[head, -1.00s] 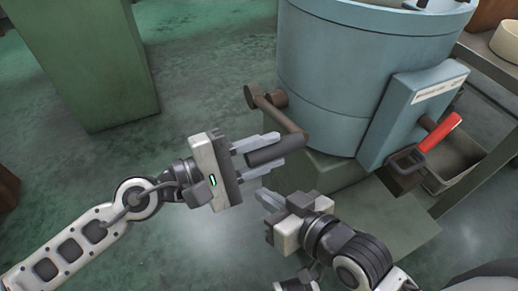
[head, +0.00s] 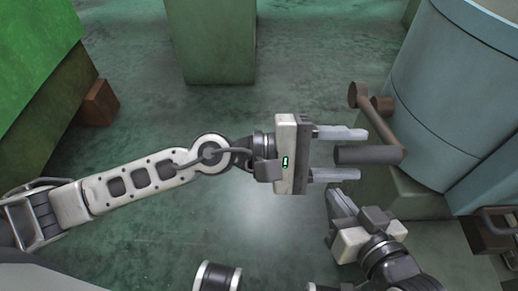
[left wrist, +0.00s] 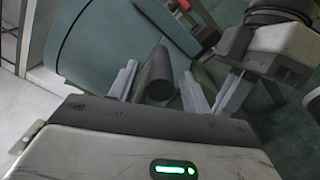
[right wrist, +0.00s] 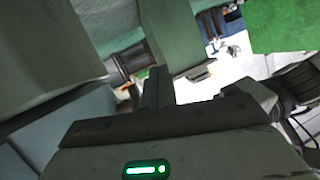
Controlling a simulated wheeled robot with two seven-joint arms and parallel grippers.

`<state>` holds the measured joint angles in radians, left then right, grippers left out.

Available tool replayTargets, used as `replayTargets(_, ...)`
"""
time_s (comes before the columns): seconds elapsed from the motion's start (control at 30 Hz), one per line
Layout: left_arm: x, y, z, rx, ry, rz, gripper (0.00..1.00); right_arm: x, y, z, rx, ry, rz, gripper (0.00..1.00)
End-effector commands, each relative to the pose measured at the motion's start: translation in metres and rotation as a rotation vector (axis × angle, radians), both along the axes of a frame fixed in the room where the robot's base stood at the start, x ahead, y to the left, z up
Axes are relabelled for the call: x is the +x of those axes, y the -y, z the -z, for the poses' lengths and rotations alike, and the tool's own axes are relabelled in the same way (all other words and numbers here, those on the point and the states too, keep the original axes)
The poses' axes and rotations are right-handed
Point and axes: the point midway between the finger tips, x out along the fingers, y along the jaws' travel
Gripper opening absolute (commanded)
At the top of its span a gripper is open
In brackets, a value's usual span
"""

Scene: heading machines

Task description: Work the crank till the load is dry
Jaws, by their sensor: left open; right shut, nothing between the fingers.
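The crank has a brown arm (head: 378,118) on the side of the pale blue drum (head: 450,95) and a dark cylindrical handle (head: 368,154) pointing left. My left gripper (head: 362,154) is open, with one finger on each side of the handle's outer part, not closed on it. The left wrist view also shows the handle (left wrist: 160,76) between the two fingers, with gaps. My right gripper (head: 340,203) is shut and empty, just below the left gripper and the handle. The drum's inside and the load are not visible.
A green block (head: 210,45) stands at the back, with a larger green cabinet (head: 35,70) and a brown block (head: 98,104) at left. A dark bracket (head: 490,228) sticks out at lower right. The floor (head: 190,115) between is clear.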

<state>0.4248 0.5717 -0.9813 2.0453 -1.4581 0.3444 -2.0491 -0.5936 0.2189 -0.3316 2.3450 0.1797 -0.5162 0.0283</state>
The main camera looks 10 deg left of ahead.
Motion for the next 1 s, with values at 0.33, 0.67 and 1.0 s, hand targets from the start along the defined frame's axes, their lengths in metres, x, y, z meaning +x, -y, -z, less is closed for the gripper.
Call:
replayTargets(0.33,-0.017,-0.082,0.008,0.006,-0.002,-0.002,0.49,0.000,-0.011,-0.013,0.155,0.070,-0.009,0.00)
replayTargets(0.67,-0.026,-0.132,0.003,0.003,-0.003,0.000,0.49,0.002,-0.016,-0.021,0.251,0.081,-0.013,0.00)
replayTargets(1.0,-0.028,-0.139,0.000,0.001,0.001,0.002,0.49,0.002,-0.016,-0.023,0.264,0.084,-0.015,0.00)
